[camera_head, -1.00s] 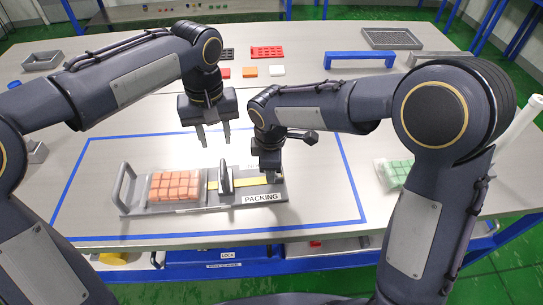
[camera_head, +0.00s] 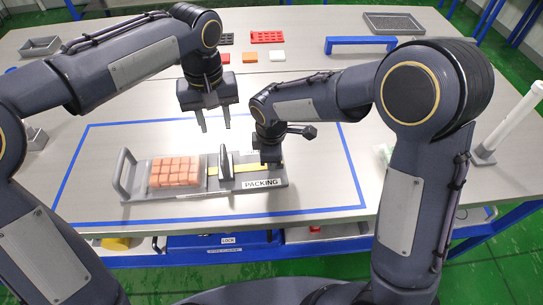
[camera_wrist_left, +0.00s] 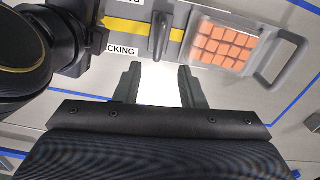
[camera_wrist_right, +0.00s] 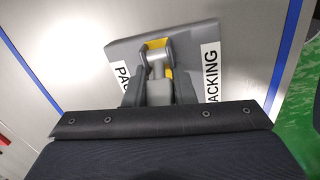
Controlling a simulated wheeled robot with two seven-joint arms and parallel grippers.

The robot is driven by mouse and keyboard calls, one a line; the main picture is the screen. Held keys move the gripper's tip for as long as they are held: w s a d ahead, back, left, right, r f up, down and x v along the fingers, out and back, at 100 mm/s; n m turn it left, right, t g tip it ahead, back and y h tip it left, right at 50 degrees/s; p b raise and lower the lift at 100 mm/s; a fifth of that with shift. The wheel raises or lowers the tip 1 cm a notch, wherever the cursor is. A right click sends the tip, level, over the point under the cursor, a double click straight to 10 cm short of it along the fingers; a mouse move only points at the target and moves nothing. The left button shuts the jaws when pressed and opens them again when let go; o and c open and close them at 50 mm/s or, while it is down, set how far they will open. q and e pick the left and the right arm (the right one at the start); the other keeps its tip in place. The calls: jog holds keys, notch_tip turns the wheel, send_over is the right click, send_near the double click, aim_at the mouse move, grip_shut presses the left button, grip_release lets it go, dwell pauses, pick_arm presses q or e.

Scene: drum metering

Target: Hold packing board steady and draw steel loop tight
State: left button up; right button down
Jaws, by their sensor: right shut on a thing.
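The grey packing board (camera_head: 140,192) lies flat inside the blue outline, with a PACKING label, a yellow strip (camera_head: 250,168) and an end handle at its left. A grey upright loop (camera_head: 224,163) stands across the strip; it also shows in the left wrist view (camera_wrist_left: 160,35). My left gripper (camera_head: 214,128) is open and empty, above the table behind the board. My right gripper (camera_wrist_right: 159,90) points down at the board's right part, shut on a grey fitting (camera_wrist_right: 157,62) over the yellow strip. Its fingertips are hidden in the head view.
Orange blocks (camera_head: 175,171) sit in the board's left part. A blue stand (camera_head: 360,44), grey tray (camera_head: 393,23) and red tray (camera_head: 267,37) stand farther back. A white tube (camera_head: 510,122) stands at the right. The blue outline (camera_head: 90,143) holds clear table around the board.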

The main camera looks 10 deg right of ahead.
aim_at(222, 152)
pick_arm(q)
jog(key=shift+c, duration=0.3)
jog(key=f, duration=0.3)
jog(key=f+h, duration=0.1)
jog(key=f, duration=0.2)
jog(key=f+m+h, duration=0.1)
jog(key=f, duration=0.2)
jog(key=shift+a+f, duration=0.15)
jog(key=shift+a, duration=0.15)
grip_shut()
dwell(0.4)
